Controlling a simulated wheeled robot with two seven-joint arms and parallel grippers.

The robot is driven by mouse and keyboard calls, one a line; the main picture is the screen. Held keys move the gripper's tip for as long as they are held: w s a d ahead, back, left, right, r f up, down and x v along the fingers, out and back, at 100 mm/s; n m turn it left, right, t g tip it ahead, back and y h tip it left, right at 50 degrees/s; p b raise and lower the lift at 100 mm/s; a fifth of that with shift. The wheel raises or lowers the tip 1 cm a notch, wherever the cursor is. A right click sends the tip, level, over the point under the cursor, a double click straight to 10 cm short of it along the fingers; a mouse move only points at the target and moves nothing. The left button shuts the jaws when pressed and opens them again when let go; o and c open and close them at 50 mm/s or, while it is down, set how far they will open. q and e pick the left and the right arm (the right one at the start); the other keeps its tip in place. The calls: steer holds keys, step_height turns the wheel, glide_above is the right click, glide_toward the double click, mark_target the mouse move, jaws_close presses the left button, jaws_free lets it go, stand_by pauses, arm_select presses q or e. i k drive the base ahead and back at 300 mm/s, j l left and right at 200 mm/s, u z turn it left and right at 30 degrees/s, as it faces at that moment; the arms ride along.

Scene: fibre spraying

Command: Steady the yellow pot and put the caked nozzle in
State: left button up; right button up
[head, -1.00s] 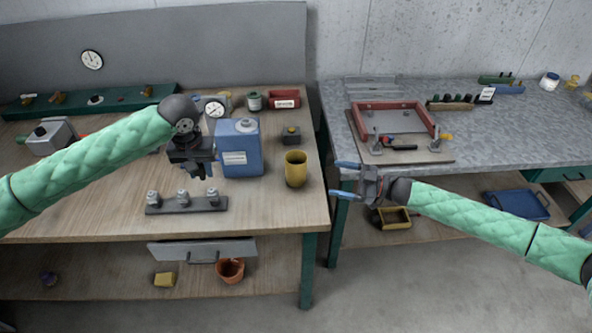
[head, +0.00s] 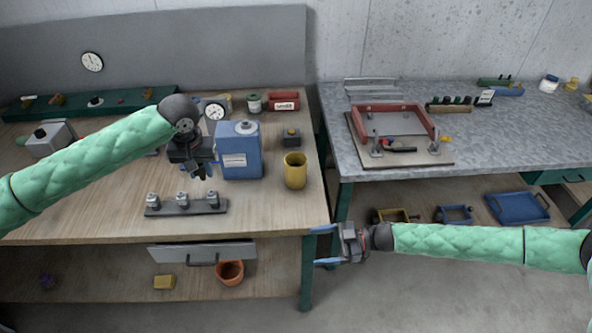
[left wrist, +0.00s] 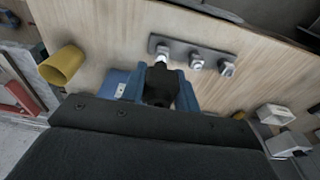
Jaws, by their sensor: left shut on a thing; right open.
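The yellow pot (head: 295,172) stands upright on the wooden bench near its right edge, with its open top up. It also shows in the left wrist view (left wrist: 63,66). My left gripper (head: 202,173) is above the bench, left of the pot and behind the nozzle rack (head: 166,210). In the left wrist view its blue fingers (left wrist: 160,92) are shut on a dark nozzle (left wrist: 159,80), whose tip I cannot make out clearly. The rack carries three pale metal nozzles. My right gripper (head: 325,246) is open and empty, in front of the bench's right corner and lower than the pot.
A blue canister (head: 241,158) stands between my left gripper and the pot. A small dark block (head: 291,138) is behind the pot. The bench's right edge and leg (head: 307,275) are close to my right gripper. Bare wood lies in front of the pot.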

mark_target(297, 184)
steer(key=i+l, duration=0.15)
steer(key=i, duration=0.3)
steer(key=i+l, duration=0.15)
steer(key=i, duration=0.35)
